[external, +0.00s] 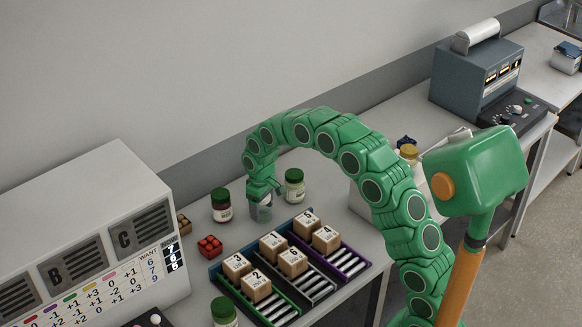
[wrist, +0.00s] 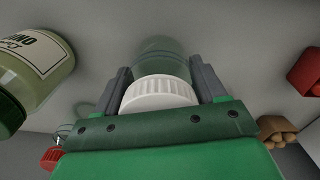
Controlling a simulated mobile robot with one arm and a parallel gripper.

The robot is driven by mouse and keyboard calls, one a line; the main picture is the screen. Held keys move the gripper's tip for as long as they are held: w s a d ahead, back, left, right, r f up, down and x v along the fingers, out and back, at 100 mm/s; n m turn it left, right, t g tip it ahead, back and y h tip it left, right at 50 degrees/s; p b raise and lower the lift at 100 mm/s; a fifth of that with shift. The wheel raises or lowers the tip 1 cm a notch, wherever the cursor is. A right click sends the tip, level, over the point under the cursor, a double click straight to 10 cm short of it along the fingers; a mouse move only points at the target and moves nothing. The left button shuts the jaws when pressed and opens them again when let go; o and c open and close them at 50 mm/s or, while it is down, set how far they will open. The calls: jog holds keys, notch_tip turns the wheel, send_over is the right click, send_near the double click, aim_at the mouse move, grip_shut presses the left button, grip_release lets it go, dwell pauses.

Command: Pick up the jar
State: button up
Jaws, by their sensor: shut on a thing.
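A clear greenish glass jar with a white ribbed lid (wrist: 160,92) sits between the two grey fingers of my gripper (wrist: 161,78) in the wrist view. The fingers flank it on both sides and are shut on it. In the external view my gripper (external: 263,192) points down over the table, and the jar (external: 262,212) shows below it. I cannot tell whether its base touches the table. Two labelled jars with green lids stand close by, one to the left (external: 221,206) and one to the right (external: 294,186). A labelled jar (wrist: 35,62) also shows in the wrist view.
Numbered boxes (external: 274,243) sit on roller racks in front of my gripper. A red item (external: 210,246) lies to the left, near the white machine with lettered panels (external: 85,235). Another green-lidded jar (external: 224,311) is at the front. A grey-blue device (external: 478,75) stands back right.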

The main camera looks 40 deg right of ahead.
jog(key=shift+c, duration=0.7)
jog(key=shift+r, duration=0.1)
jog(key=shift+r, duration=0.2)
notch_tip(320, 180, up, 3)
jog(key=shift+f, duration=0.1)
jog(key=s+r, duration=0.9)
jog(key=s, duration=0.5)
jog(key=shift+d+r, duration=0.3)
jog(key=shift+d, duration=0.1)
jog(key=shift+d, duration=0.1)
